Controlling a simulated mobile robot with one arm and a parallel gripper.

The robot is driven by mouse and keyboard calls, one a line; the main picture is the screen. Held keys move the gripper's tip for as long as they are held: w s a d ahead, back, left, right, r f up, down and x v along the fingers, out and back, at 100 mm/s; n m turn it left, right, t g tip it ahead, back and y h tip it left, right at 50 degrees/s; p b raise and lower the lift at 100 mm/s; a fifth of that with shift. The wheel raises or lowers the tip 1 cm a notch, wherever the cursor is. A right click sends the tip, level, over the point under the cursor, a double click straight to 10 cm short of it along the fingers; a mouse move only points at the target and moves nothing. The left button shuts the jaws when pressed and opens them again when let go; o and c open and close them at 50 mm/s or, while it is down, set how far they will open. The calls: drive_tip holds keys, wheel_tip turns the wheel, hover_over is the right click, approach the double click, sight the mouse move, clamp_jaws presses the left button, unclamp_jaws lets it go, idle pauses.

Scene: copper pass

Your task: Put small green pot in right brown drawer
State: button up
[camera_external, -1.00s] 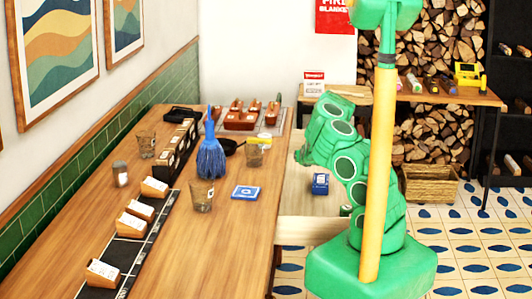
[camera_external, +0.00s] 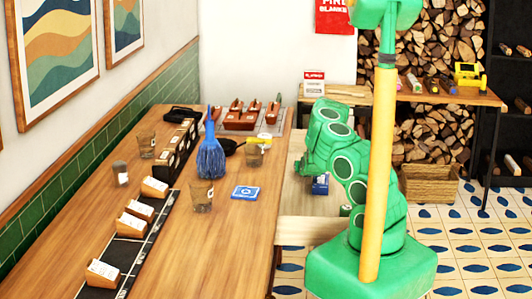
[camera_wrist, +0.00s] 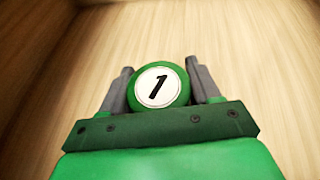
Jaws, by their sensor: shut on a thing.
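The small green pot (camera_wrist: 158,88) is a round green thing with a white disc marked 1. In the wrist view it sits between the two grey fingers of my gripper (camera_wrist: 160,66), which is shut on it. Pale wooden surfaces fill the view around and below it. In the external view the pot and my gripper are hidden behind my bent green arm. An open wooden drawer (camera_external: 312,228) extends from the right side of the counter, and my arm reaches over it. A blue thing (camera_external: 320,187) and a small dark green thing (camera_external: 345,210) show at this drawer.
The wooden counter (camera_external: 235,240) on the left holds a blue brush (camera_external: 211,160), glasses (camera_external: 201,196), a blue square (camera_external: 245,193) and several small wooden blocks with white labels. A shelf table (camera_external: 440,97) and stacked firewood are at the back. Tiled floor is free at the right.

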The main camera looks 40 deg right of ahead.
drive_tip(key=shift+f, duration=0.35)
drive_tip(key=o, duration=0.9)
drive_tip(key=shift+c, duration=0.2)
drive_tip(key=shift+o, duration=1.4)
drive_tip(key=shift+s+f, duration=0.1)
drive_tip(key=shift+f, duration=0.05)
